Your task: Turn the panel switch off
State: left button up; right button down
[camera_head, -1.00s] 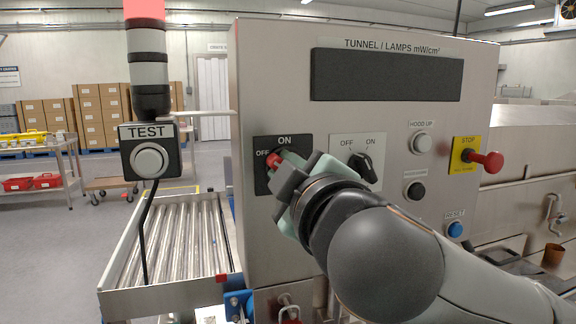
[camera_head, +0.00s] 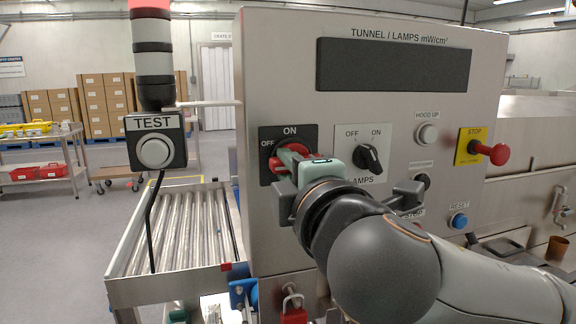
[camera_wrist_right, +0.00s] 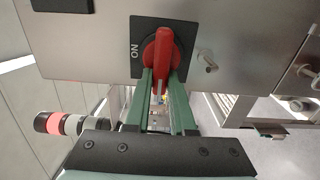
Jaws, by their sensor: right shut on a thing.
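The panel switch is a red rotary handle (camera_head: 277,163) on a black plate (camera_head: 267,137) marked ON at the top and OFF at the left. My right gripper (camera_head: 291,158) is shut on the red handle, its pale green fingers reaching in from the right. In the right wrist view, the red handle (camera_wrist_right: 164,46) sits between the two green fingers (camera_wrist_right: 160,78). There the ON mark is at the plate's left, and the handle lies crosswise to it. The gripper hides part of the plate. My left gripper is not in view.
A black LAMPS knob (camera_head: 368,158) sits close to the right of my gripper. Further right are a HOOD UP button (camera_head: 427,134), a red STOP button (camera_head: 490,152) and a blue RESET button (camera_head: 459,221). A TEST button box (camera_head: 155,152) stands left, above a roller conveyor (camera_head: 185,235).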

dwell(0.4)
jog(key=c, duration=0.8)
grip_release()
jog(key=shift+o, duration=0.2)
jog(key=b+v, duration=0.2)
jog(key=v, duration=1)
jog(key=shift+s+b, duration=0.3)
jog(key=shift+d, duration=0.1)
